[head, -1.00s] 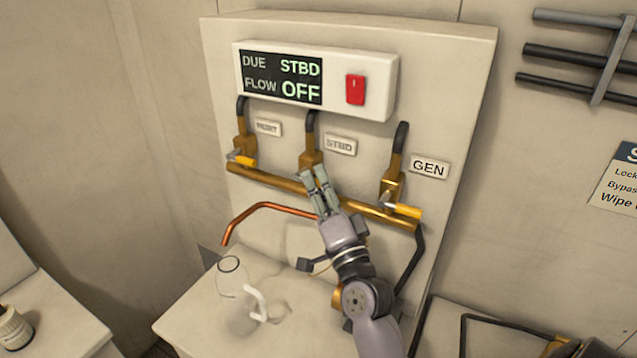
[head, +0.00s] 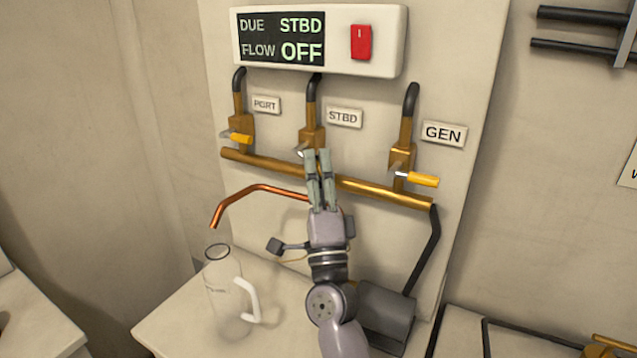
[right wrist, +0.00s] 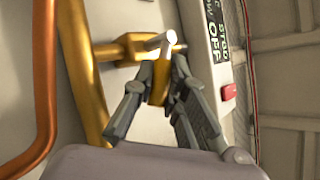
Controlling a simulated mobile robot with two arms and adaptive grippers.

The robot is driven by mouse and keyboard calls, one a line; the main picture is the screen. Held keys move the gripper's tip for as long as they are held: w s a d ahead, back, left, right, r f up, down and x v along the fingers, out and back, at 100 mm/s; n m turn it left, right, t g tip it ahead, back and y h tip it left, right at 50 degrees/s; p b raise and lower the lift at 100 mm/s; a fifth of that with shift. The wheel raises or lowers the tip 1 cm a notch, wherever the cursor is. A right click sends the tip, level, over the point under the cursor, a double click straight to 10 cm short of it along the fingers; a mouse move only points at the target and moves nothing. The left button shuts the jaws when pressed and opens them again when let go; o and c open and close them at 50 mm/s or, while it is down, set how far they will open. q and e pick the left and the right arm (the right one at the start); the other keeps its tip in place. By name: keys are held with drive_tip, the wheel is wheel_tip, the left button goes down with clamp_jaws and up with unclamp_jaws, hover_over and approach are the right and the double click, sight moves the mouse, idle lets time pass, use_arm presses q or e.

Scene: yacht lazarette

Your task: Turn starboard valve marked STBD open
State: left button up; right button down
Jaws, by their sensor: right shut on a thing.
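The brass STBD valve (head: 312,135) is the middle one of three on the panel, beside its STBD label (head: 345,117). My right gripper (head: 317,154) is at this valve, its fingers pointing up and covering most of the lever in the head view. In the right wrist view, the gripper (right wrist: 160,80) is shut on the yellow grip of the valve handle (right wrist: 158,88), with the handle's bright metal shaft just beyond the fingertips. The display (head: 281,38) reads DUE STBD, FLOW OFF. My left gripper is not in view.
The PORT valve (head: 240,130) and GEN valve (head: 403,157) stand on either side, with yellow levers. A brass manifold pipe (head: 370,190) runs below. A copper spout (head: 245,192) hangs above a clear jug (head: 228,295) on the ledge. A red switch (head: 361,42) is beside the display.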

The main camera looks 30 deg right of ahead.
idle(0.3)
drive_tip(key=c, duration=1.6)
unclamp_jaws()
drive_tip(key=shift+r, duration=0.1)
